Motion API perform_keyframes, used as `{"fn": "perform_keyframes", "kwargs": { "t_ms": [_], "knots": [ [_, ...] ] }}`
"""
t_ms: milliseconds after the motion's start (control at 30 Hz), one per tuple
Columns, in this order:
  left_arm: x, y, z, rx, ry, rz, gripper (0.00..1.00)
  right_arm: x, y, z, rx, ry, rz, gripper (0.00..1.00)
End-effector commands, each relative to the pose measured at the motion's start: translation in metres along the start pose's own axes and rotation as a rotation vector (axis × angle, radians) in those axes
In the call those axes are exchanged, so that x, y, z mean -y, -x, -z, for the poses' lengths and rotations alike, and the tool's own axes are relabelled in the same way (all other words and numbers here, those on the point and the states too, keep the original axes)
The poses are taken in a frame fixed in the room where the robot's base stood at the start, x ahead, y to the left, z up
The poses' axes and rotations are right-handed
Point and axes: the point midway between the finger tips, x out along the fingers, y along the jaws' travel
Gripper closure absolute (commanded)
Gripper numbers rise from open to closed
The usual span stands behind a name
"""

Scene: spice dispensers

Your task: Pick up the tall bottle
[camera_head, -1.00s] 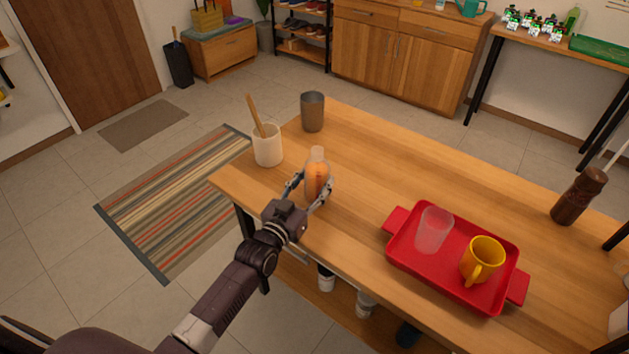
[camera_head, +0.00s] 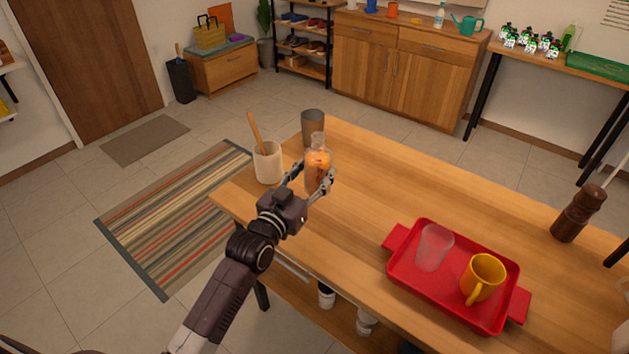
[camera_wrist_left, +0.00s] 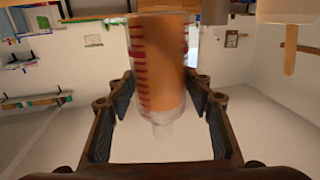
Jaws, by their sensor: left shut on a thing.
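The tall bottle (camera_head: 318,160) is clear, with orange contents. It is upright in the head view, between the fingers of my left gripper (camera_head: 312,177), which is shut on it. It appears held a little above the table, near the table's far left end. In the left wrist view the bottle (camera_wrist_left: 158,70) fills the space between the two finger pads, and its neck points down in that picture. My right gripper is not in view.
A white holder (camera_head: 267,163) with a wooden utensil and a grey cup (camera_head: 313,122) stand close by the bottle. A red tray (camera_head: 410,279) holds a clear glass and a yellow mug. A dark brown mill (camera_head: 577,215) stands at right. The middle of the wooden table (camera_head: 430,195) is clear.

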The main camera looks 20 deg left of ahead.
Motion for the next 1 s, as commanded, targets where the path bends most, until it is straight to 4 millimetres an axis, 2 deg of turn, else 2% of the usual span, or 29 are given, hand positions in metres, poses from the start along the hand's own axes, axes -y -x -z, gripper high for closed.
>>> {"fn": "perform_keyframes", "kwargs": {
  "t_ms": [100,500,1000],
  "knots": [
    [0.000,0.000,0.019,-0.008,-0.001,0.001,0.91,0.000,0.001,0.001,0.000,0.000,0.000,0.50],
    [0.000,0.000,0.063,-0.009,-0.001,0.000,0.91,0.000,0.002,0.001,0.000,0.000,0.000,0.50],
    [0.000,0.000,0.097,-0.006,-0.001,0.001,0.91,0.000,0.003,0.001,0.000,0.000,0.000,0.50]
  ]
}}
